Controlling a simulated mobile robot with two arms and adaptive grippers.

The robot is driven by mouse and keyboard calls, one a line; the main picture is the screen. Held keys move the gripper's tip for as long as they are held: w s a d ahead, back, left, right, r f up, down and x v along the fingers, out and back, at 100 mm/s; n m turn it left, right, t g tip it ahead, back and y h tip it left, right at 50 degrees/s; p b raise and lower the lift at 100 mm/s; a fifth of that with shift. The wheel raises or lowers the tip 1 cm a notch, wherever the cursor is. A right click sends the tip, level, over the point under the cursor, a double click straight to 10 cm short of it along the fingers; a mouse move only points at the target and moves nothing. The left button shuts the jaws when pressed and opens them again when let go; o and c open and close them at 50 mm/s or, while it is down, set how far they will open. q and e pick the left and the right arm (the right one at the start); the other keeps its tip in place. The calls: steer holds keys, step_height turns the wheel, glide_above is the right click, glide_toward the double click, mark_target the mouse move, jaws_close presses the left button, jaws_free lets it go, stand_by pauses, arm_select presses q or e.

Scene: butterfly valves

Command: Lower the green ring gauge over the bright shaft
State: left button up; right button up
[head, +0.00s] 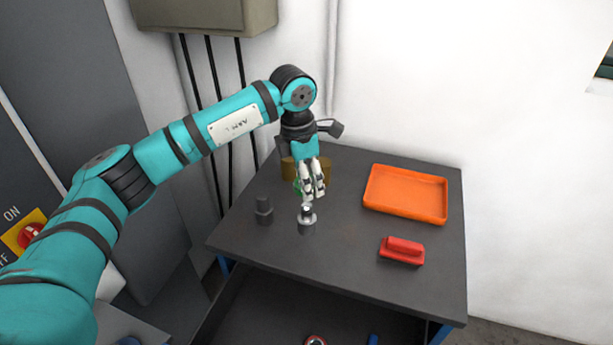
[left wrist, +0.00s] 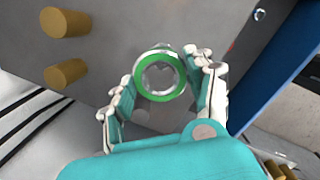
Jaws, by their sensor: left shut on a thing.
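My left gripper (head: 312,190) is shut on the green ring gauge (left wrist: 160,96), which sits between its fingertips. In the head view only a small green part of the ring (head: 298,187) shows beside the fingers. The bright shaft (head: 307,223) stands upright on the dark table just below the fingertips. In the left wrist view the ring faces the camera, and bright metal (left wrist: 160,75) shows through its hole. How far apart ring and shaft top are is hard to tell. My right gripper is not in view.
A dark shaft (head: 264,211) stands left of the bright one. Brown cylinders (head: 289,170) stand behind the gripper. An orange tray (head: 405,207) and a red block (head: 402,250) lie to the right on the table (head: 340,265). Bare tabletop lies between them and the shaft.

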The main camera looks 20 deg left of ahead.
mark_target(306, 205)
arm_select(q)
steer(key=shift+f+b, duration=1)
steer(key=shift+f, duration=1.1)
steer(key=shift+f+b, duration=0.8)
steer(key=shift+f, duration=0.25)
steer(key=shift+f+b, duration=1.2)
steer(key=shift+f, duration=0.3)
steer(key=o, duration=1.5)
steer(key=r, duration=0.8)
steer(key=s+a+r, duration=0.1)
steer(key=r, duration=0.3)
